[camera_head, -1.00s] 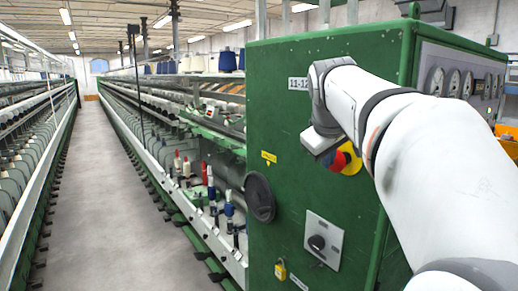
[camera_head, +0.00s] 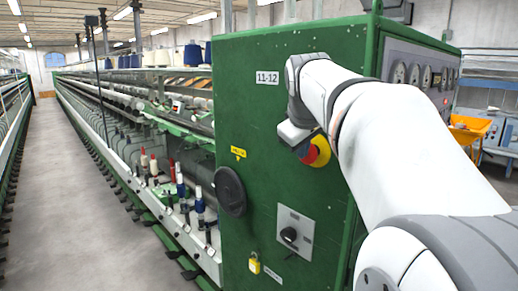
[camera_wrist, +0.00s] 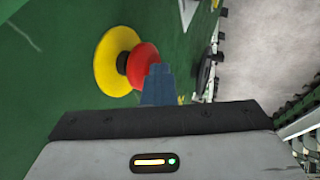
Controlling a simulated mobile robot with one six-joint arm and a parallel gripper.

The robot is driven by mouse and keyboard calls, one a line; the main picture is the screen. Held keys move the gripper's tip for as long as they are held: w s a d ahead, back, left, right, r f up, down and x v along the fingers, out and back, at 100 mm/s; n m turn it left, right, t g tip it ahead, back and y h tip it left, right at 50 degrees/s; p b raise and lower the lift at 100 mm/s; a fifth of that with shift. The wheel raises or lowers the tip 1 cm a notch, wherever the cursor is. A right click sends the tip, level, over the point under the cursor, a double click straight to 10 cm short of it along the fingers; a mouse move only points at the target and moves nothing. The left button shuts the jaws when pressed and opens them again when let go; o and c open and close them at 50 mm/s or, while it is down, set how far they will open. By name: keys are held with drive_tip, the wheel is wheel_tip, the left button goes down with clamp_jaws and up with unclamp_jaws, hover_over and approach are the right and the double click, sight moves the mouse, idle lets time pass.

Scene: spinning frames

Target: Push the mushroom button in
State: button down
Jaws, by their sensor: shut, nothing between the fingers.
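The red mushroom button (camera_head: 311,153) sits on a yellow round plate (camera_head: 323,150) on the green cabinet's front face, partly hidden behind my wrist. In the wrist view the red button head (camera_wrist: 144,65) stands out from the yellow plate (camera_wrist: 113,60) on a dark stem. My gripper (camera_wrist: 157,70) is shut, its blue-grey fingertips close beside the red head and overlapping its edge in the picture. I cannot tell whether they touch it.
The green cabinet (camera_head: 240,115) also bears a black round handle (camera_head: 230,191), a rotary switch (camera_head: 289,236) and a yellow padlock (camera_head: 254,264). Spinning frames with bobbins line the left. A clear grey aisle (camera_head: 50,180) runs beyond them.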

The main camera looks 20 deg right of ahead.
drive_tip(key=shift+d, duration=0.2)
drive_tip(key=shift+a, duration=0.1)
drive_tip(key=s+a+r+b, duration=0.1)
drive_tip(key=s+a+r, duration=0.5)
drive_tip(key=s+r, duration=0.1)
drive_tip(key=shift+a+r+b, duration=0.3)
drive_tip(key=shift+r+b, duration=0.1)
drive_tip(key=shift+r, duration=0.15)
drive_tip(key=shift+f, duration=0.1)
